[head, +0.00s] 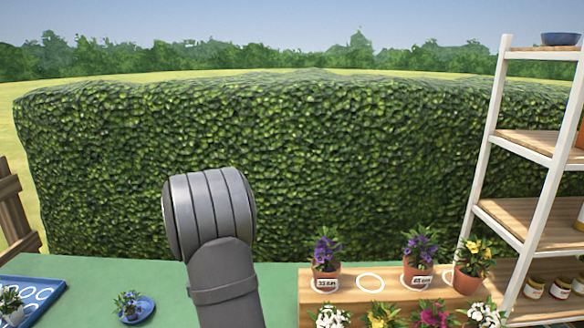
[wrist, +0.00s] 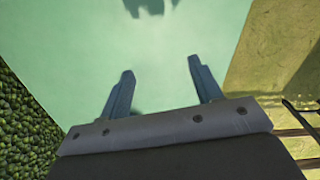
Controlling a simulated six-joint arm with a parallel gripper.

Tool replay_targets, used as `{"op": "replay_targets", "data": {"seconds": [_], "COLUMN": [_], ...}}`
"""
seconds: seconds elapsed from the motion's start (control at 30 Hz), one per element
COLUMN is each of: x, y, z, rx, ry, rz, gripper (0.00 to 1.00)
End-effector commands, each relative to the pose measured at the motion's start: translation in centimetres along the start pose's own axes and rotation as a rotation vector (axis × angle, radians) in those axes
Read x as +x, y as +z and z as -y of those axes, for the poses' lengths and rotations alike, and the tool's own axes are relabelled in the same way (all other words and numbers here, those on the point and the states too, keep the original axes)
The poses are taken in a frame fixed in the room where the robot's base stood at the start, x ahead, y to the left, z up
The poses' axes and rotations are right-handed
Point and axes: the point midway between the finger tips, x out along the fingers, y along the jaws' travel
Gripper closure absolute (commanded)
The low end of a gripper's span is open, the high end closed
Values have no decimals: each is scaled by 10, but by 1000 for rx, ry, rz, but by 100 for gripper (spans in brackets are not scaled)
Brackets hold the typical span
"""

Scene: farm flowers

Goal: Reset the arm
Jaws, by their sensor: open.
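My gripper (wrist: 160,75) shows in the wrist view with its two fingers spread apart. It is open, and nothing is between the fingers. It hangs above the bare green table top (wrist: 85,50), and a dark shadow falls on the table at the top of that view. In the head view my grey arm rises in front of the hedge left of centre. The gripper itself is not visible in the head view.
A wooden stand (head: 340,290) holds potted flowers, with more flowers before it. A blue saucer (head: 139,309) with a small plant and a blue tray (head: 38,290) are at left. A white-framed shelf (head: 484,150) stands right. A hedge (head: 330,150) is behind.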

Motion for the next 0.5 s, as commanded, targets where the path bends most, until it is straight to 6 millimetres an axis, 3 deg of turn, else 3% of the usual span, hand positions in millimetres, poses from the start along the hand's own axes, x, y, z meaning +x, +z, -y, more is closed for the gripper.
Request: {"op": "replay_targets", "data": {"seconds": [0.5], "x": [6], "y": [43], "z": [81], "rx": [49], "ry": [0], "rz": [0], "gripper": [41]}}
